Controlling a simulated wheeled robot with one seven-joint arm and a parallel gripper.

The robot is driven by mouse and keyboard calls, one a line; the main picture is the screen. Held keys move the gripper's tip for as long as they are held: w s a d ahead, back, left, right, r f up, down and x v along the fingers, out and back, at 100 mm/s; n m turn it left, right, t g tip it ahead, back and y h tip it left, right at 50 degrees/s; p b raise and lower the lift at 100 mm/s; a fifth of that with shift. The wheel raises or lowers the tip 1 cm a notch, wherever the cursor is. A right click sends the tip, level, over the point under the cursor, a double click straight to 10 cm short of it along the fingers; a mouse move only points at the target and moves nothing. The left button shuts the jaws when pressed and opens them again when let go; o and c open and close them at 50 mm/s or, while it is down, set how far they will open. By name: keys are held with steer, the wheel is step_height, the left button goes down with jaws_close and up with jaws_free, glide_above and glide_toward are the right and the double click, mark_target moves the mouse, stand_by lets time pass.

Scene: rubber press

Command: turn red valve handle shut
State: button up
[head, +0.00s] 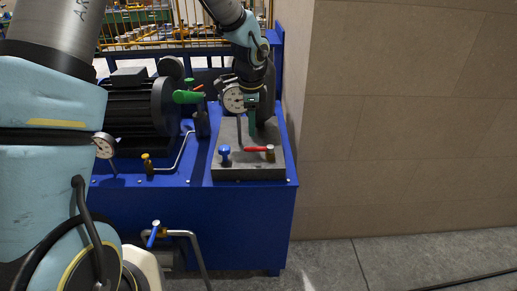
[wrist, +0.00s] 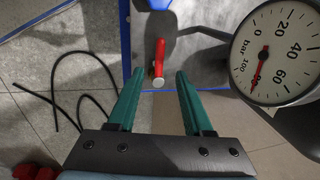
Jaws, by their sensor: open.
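The red valve handle (head: 256,149) lies nearly level on the grey block of the blue press unit in the head view, pointing left from its brass-coloured stem. In the wrist view the red handle (wrist: 159,52) points away from me, with its round pale end (wrist: 158,83) toward me. My gripper (wrist: 158,75) is open with green fingers, one on each side of the handle's near end and apart from it. In the head view my gripper (head: 252,122) hangs above the block, behind the handle. Height above the handle is hard to tell.
A pressure gauge (wrist: 281,50) stands close on the right in the wrist view; it also shows in the head view (head: 233,98). A blue valve knob (head: 224,151) sits left of the red handle. A beige wall (head: 400,120) closes off the right side.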

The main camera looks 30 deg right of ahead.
mark_target(252, 148)
steer(key=f, duration=0.3)
steer(key=w+f, duration=0.1)
steer(key=f, duration=0.2)
steer(key=f+p, duration=0.1)
steer(key=f, duration=0.2)
steer(key=shift+w+d, duration=0.35)
jaws_close()
stand_by(0.9)
